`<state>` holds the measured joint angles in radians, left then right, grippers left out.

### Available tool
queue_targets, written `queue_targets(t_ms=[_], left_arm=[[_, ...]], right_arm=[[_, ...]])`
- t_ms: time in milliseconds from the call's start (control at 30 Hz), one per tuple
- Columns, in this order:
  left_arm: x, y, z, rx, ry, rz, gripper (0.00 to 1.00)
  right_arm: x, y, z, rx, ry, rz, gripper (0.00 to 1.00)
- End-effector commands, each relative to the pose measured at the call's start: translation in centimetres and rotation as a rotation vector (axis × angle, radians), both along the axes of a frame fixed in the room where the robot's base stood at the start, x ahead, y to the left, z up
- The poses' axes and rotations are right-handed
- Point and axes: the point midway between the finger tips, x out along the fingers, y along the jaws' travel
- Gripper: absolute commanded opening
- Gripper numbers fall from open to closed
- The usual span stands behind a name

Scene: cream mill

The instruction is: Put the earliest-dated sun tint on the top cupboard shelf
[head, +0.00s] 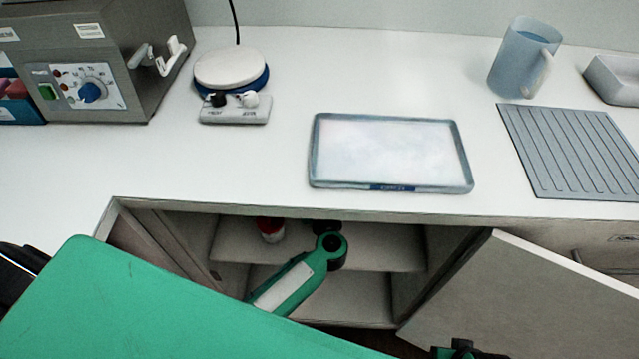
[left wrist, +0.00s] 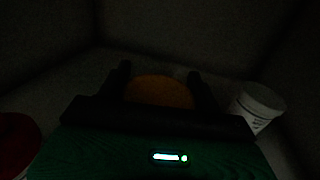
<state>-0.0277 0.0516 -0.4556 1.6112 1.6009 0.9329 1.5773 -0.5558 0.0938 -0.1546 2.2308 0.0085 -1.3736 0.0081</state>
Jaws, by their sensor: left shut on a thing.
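My left arm reaches into the open cupboard (head: 380,258) below the worktop. In the left wrist view, my left gripper (left wrist: 160,88) is shut on an orange-topped round tub (left wrist: 160,92), one black finger on each side. A white tub (left wrist: 258,104) stands to the right of the gripper. A red-lidded tub (left wrist: 14,142) is at the left edge; a red-lidded tub also stands on the upper shelf in the head view (head: 270,232). No date is readable. Black and green parts at the head view's bottom edge may be my right gripper (head: 463,349); its jaws cannot be made out.
The cupboard door (head: 530,300) hangs open at the right. The cupboard has an upper shelf (head: 385,258) and a floor. On the worktop are a shallow tray (head: 314,155), a scale (head: 231,69), a jug (head: 515,65) and a grooved mat (head: 570,150). The cupboard interior is dark.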

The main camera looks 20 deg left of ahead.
Motion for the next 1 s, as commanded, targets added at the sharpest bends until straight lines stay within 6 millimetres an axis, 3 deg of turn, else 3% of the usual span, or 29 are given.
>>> queue_targets(t_ms=[367, 400, 500, 867, 1000], left_arm=[[0.0, 0.0, -0.2, 0.0, -0.001, 0.001, 0.32], [0.0, 0.0, -0.3, -0.001, 0.0, 0.0, 0.7], [0.0, 0.0, -0.2, -0.001, 0.0, 0.0, 0.88], [0.0, 0.0, 0.0, 0.0, -0.001, 0.0, 0.88], [-1.7, -0.9, -0.2, -0.002, 0.002, -0.001, 0.88]], right_arm=[[-0.4, -0.1, -0.1, -0.002, 0.01, 0.0, 0.36], [-0.4, -0.1, 0.1, -0.002, 0.01, 0.0, 0.36], [-0.3, -0.1, 0.5, 0.0, 0.002, 0.0, 0.36], [-0.3, -0.1, 0.7, 0.001, -0.002, -0.001, 0.36], [-0.4, -0.1, -0.4, -0.002, 0.011, -0.001, 0.36]])
